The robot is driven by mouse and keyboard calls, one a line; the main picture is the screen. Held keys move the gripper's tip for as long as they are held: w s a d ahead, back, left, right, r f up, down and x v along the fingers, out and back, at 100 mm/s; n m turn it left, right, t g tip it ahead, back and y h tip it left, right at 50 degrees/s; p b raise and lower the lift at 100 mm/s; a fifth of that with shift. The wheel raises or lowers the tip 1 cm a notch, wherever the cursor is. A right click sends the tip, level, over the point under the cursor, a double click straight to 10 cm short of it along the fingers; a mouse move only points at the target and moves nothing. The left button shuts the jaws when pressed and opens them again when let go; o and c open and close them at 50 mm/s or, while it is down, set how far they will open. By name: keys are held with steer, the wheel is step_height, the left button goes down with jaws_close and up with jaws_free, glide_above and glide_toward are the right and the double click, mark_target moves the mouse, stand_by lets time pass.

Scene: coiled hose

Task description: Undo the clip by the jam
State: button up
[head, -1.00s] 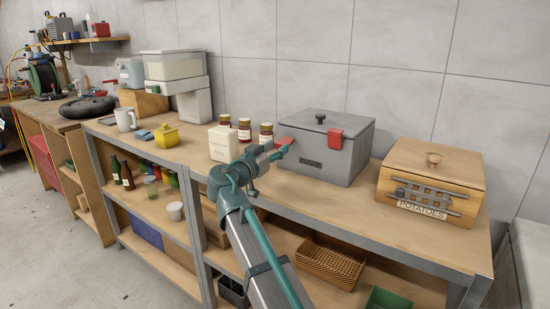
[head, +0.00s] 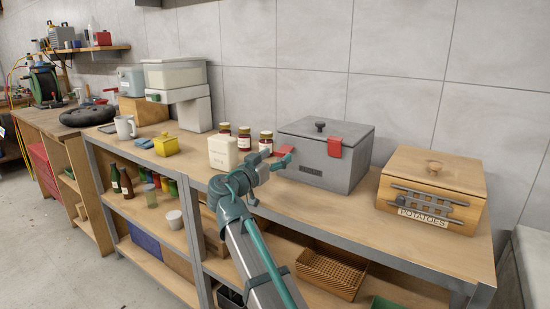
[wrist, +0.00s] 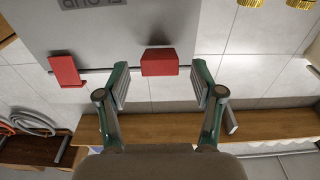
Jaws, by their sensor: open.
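The grey lidded box (head: 312,163) stands on the bench against the wall, with a red clip (head: 335,147) on its right front. The other red clip, by the jam jars (head: 245,138), is mostly hidden behind my gripper (head: 281,158) in the head view. In the wrist view this clip (wrist: 160,62) lies between the tips of my open gripper (wrist: 160,72), with a gap on each side. The far clip (wrist: 66,70) shows at left there, and gold jar lids (wrist: 250,3) at the top right.
A cream container (head: 222,153) stands just left of my gripper, near the jars. A wooden potato box (head: 432,188) stands to the right. A yellow pot (head: 166,146) is farther left. The bench front between the boxes is clear.

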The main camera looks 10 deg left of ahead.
steer(key=v, duration=1.2)
